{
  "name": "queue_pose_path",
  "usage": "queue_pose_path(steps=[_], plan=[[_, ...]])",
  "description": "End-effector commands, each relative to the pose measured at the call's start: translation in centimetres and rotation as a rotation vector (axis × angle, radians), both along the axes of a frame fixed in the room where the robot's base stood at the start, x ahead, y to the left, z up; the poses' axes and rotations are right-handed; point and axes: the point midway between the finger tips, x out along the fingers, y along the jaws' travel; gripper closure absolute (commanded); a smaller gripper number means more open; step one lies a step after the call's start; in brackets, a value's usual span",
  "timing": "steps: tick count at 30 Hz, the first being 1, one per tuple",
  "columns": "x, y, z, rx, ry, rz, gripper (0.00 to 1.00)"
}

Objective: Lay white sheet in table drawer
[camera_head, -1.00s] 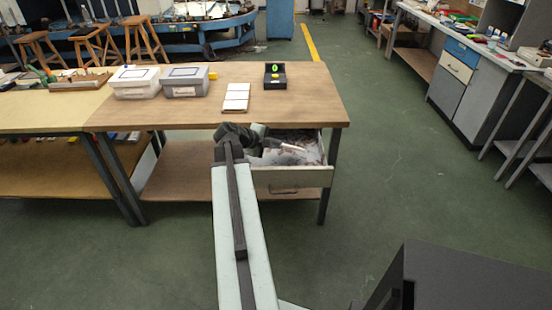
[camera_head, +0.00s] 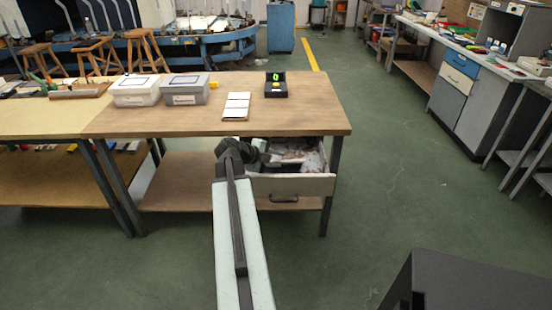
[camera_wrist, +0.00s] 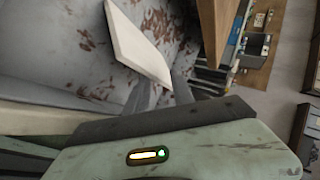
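The table drawer (camera_head: 290,187) is open below the right end of the wooden table. Its stained grey inside (camera_wrist: 75,45) fills much of the wrist view. A white sheet (camera_wrist: 138,42), a flat pale rectangle, is in the drawer area, its near end by my fingertips. I cannot tell whether it rests on the drawer floor. My gripper (camera_wrist: 162,92) reaches over the drawer, its two grey fingers apart with a gap between them. In the head view, my wrist and the drawer front hide much of the sheet.
The table top (camera_head: 310,112) holds two lidded boxes (camera_head: 136,93) (camera_head: 185,91), a small board with white cards (camera_head: 236,107) and a black device with a green light (camera_head: 276,86). A lower shelf (camera_head: 180,193) is at the left. Open green floor lies to the right.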

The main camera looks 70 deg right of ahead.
Motion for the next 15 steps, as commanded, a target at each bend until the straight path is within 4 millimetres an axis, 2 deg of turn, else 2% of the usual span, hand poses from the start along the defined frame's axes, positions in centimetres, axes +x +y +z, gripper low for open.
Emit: queue_pose_path(steps=[5,7,15], plan=[[0.0,0.0,0.5,0.0,0.0,0.0,0.71],[0.4,0.7,1.2,0.0,0.001,0.003,0.71],[3.0,5.5,5.3,0.0,0.0,0.005,0.71]])
